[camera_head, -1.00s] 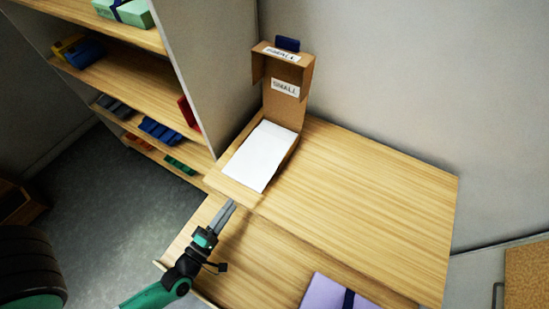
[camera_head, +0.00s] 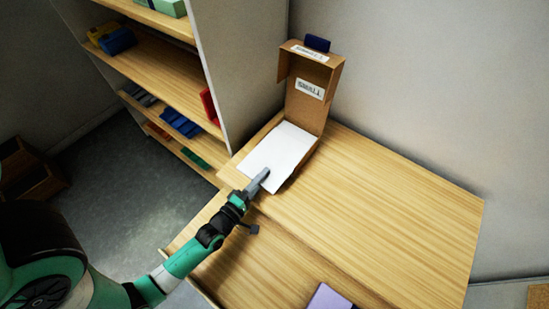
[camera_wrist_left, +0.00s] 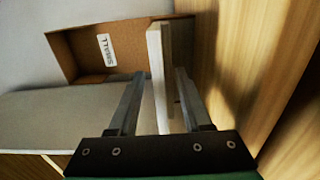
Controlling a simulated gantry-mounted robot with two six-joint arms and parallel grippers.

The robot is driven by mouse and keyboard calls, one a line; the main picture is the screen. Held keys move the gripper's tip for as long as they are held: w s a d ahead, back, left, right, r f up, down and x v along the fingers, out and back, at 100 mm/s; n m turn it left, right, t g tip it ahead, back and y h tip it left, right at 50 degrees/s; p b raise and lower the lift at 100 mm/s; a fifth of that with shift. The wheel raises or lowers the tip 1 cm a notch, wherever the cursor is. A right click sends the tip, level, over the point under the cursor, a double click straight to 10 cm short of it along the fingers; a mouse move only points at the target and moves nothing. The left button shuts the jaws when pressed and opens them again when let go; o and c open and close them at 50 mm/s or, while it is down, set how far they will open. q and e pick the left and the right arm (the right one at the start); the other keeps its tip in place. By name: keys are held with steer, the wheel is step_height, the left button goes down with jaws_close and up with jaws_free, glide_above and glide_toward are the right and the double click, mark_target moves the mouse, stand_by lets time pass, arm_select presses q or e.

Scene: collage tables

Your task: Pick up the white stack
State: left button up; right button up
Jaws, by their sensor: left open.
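The white stack (camera_head: 279,150) lies flat, with its far end at the open cardboard box marked SMALL (camera_head: 316,69) and its near end towards my left gripper. My left gripper (camera_head: 264,174) reaches in from the lower left to the stack's near edge. In the left wrist view the stack shows edge-on as a thin pale slab (camera_wrist_left: 156,62) between the two open fingers of the gripper (camera_wrist_left: 159,74). The fingers stand on either side of it with gaps visible. The box shows behind it there (camera_wrist_left: 84,52). My right gripper is not in view.
The wooden table (camera_head: 390,200) is bare to the right of the box. A lower wooden surface (camera_head: 255,270) lies in front, with a purple item (camera_head: 328,298) at the bottom edge. A shelf unit with several coloured items stands at the left, its side panel (camera_head: 240,60) close to the box.

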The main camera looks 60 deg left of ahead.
arm_select(q)
steer(key=shift+w, duration=0.2)
jaws_close()
stand_by(1.3)
